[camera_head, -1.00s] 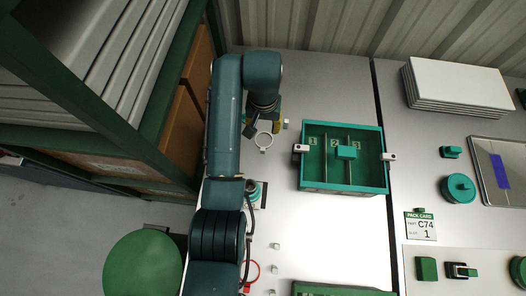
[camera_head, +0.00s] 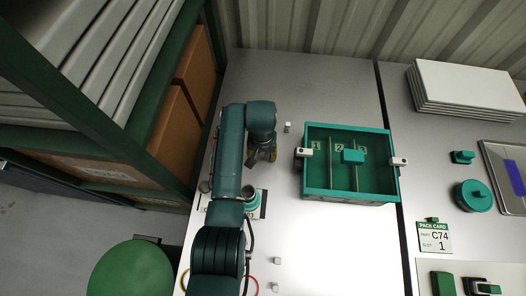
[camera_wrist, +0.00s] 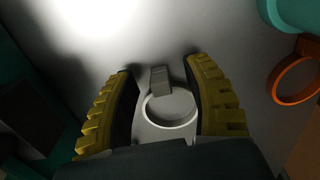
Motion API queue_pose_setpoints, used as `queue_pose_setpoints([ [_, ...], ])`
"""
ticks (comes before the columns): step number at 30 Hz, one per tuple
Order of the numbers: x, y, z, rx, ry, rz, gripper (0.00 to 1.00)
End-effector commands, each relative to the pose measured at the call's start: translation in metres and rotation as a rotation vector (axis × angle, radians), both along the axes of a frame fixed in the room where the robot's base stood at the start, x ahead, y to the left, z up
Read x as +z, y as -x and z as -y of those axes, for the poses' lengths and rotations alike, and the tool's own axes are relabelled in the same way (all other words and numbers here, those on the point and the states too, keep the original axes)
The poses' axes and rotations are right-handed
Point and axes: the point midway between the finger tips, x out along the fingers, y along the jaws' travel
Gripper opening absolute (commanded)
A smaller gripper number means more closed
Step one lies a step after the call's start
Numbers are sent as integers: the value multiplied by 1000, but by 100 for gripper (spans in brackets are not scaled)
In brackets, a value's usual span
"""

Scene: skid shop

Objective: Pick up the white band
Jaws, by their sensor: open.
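The white band (camera_wrist: 146,112) is a pale ring with a small block-like tab at one side. In the wrist view it lies between the two yellow ridged fingers of my gripper (camera_wrist: 165,100), which are open on either side of it. The ring's lower part runs close to the dark gripper body, and I cannot tell whether a finger touches it. In the head view my gripper (camera_head: 262,156) is low over the bench, left of the green tray, and the band is hidden there.
A green divided tray (camera_head: 350,200) with numbered slots stands right of my gripper. A small white cube (camera_head: 287,127) lies behind the gripper. In the wrist view an orange ring (camera_wrist: 277,84) and a teal round part (camera_wrist: 297,12) are at right. Bare bench lies in front of the tray.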

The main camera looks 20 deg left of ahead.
Motion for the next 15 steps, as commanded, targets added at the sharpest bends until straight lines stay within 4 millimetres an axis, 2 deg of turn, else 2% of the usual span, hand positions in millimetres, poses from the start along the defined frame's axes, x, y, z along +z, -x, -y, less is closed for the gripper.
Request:
queue_pose_setpoints([
  [7, -2, -1, 0, 0, -1, 2, 49],
  [15, -2, -1, 0, 0, -1, 2, 0],
])
